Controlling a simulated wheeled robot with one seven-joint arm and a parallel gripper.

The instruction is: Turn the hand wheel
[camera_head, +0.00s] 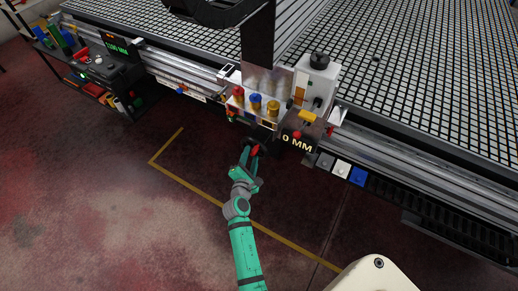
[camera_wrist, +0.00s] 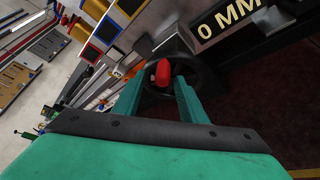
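The hand wheel (camera_wrist: 207,72) is a dark round wheel in the wrist view, mounted on the table's front just below the "0 MM" display. Its red handle (camera_wrist: 162,72) points toward my gripper. My gripper (camera_wrist: 160,80) has its two green fingers apart, one on each side of the red handle. I cannot tell whether either finger touches it. In the head view my gripper (camera_head: 251,152) is at the table's front edge, with the red handle (camera_head: 255,150) by its tips. Most of the wheel is hidden or too dark there.
The "0 MM" display (camera_head: 297,142) sits right of the wheel. A panel with red, blue and yellow knobs (camera_head: 256,102) is above it. A white box with a black knob (camera_head: 317,78) stands on the table edge. The red floor (camera_head: 120,210) in front is clear.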

